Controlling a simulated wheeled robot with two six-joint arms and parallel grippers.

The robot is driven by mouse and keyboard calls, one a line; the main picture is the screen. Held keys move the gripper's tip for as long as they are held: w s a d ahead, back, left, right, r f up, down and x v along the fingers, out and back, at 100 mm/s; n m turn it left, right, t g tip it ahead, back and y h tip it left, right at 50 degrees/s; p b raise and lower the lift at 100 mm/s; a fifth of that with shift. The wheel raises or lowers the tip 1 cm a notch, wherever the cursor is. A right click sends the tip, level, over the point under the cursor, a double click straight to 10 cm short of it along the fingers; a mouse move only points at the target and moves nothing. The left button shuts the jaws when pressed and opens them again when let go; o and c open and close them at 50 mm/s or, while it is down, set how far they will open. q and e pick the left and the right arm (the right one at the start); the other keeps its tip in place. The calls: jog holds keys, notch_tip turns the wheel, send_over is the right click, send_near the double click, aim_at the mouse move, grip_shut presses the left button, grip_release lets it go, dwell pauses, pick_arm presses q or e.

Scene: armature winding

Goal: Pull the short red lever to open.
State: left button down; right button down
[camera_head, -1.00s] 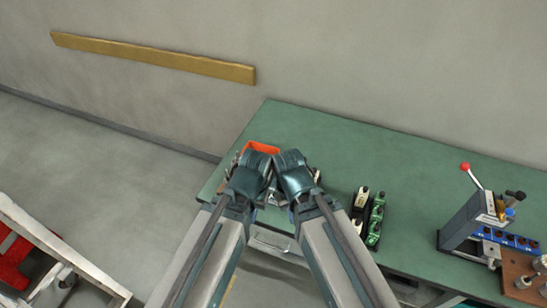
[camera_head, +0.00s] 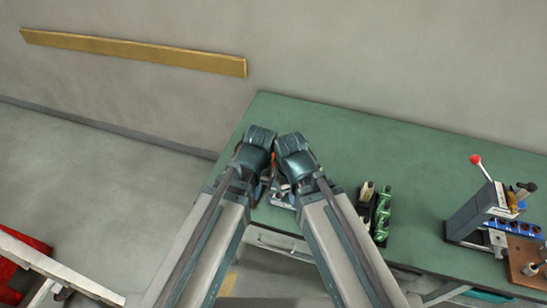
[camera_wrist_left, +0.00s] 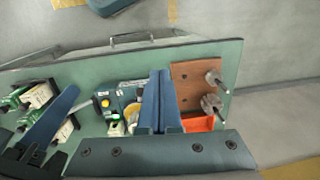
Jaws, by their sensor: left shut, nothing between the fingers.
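A lever with a red ball (camera_head: 476,159) on a thin light rod stands up from a blue-grey bench machine (camera_head: 474,213) at the right of the head view. Both my grippers are far to its left, over the left part of the table. My left gripper (camera_head: 258,147) hides its own fingertips in the head view. In the left wrist view its blue fingers (camera_wrist_left: 161,76) are together and empty. They appear over or beside a small device with a yellow-and-black button (camera_wrist_left: 103,103). My right gripper (camera_head: 293,160) is close beside the left; its fingertips are hidden.
The green table (camera_head: 340,135) is clear along its back. A black holder with green-and-white parts (camera_head: 376,213) stands right of my grippers. An orange bin (camera_wrist_left: 200,124) and a brown board with metal posts (camera_wrist_left: 187,83) show in the left wrist view. A wall is behind.

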pick_arm(q)
jog(key=w+d+f+t+b, duration=0.1)
jog(key=w+d+f+b, duration=0.1)
jog(key=w, duration=1)
jog(key=w+d+f+n+t+b, duration=0.1)
jog(key=w+d+f+b, duration=0.2)
jog(key=w, duration=0.9)
jog(key=shift+w+d+f+n+t+h+b, duration=0.2)
jog(key=shift+w+d+n+t+h+b, duration=0.15)
jog(key=shift+d, duration=0.2)
jog(key=shift+f, duration=0.1)
jog(key=b+x, duration=1)
jog(key=shift+f, duration=0.25)
jog(key=s+r+p, duration=0.1)
jog(key=s, duration=0.1)
jog(key=s+r+p, duration=0.1)
jog(key=shift+s+a+r, duration=0.2)
jog(key=shift+s, duration=0.15)
jog(key=shift+s, duration=0.1)
